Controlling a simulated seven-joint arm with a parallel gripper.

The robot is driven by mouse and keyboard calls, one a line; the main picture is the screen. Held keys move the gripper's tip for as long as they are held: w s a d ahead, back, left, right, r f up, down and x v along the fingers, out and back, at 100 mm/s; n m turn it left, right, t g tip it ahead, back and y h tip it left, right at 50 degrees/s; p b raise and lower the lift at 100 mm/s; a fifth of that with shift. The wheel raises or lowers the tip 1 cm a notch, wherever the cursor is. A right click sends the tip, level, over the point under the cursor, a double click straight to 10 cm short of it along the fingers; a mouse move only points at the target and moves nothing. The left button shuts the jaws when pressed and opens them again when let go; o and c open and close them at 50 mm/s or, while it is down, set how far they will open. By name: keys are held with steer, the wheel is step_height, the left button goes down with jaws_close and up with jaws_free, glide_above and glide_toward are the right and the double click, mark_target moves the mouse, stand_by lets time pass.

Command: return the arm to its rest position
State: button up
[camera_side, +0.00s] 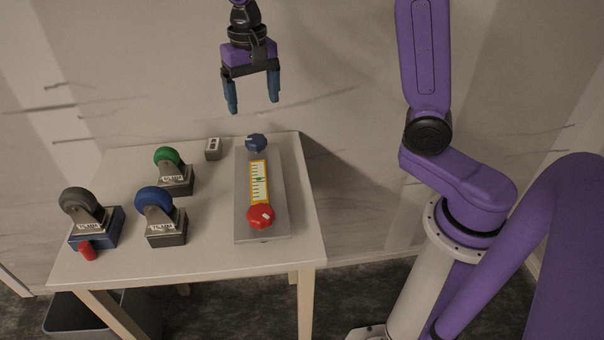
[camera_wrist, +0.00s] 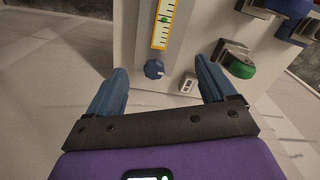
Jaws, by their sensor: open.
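My gripper (camera_side: 252,92) hangs in the air above the far edge of the table, over the blue knob (camera_side: 257,142). Its two blue fingers are apart with nothing between them. The wrist view also shows my gripper (camera_wrist: 160,92) open, with the blue knob (camera_wrist: 154,69) beyond the fingertips. The grey panel (camera_side: 279,224) on the table carries the blue knob, a yellow-edged scale (camera_side: 258,180) and a red knob (camera_side: 260,216).
Three wheeled units stand on the left of the table (camera_side: 215,258): green (camera_side: 175,181), blue (camera_side: 166,236) and grey (camera_side: 94,228). A red piece (camera_side: 87,251) is at the grey one. A small grey block (camera_side: 213,149) stands near the panel. A dark bin (camera_side: 72,314) is below.

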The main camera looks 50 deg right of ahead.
steer(key=s+d+f+n, duration=0.1)
steer(key=s+f+n, duration=0.1)
steer(key=s+n, duration=0.6)
steer(key=s+d+f+n, duration=0.1)
steer(key=s+f+n, duration=0.2)
steer(key=s+n, duration=0.6)
steer(key=s, duration=1.1)
steer(key=shift+s+d, duration=0.15)
steer(key=shift+s, duration=0.2)
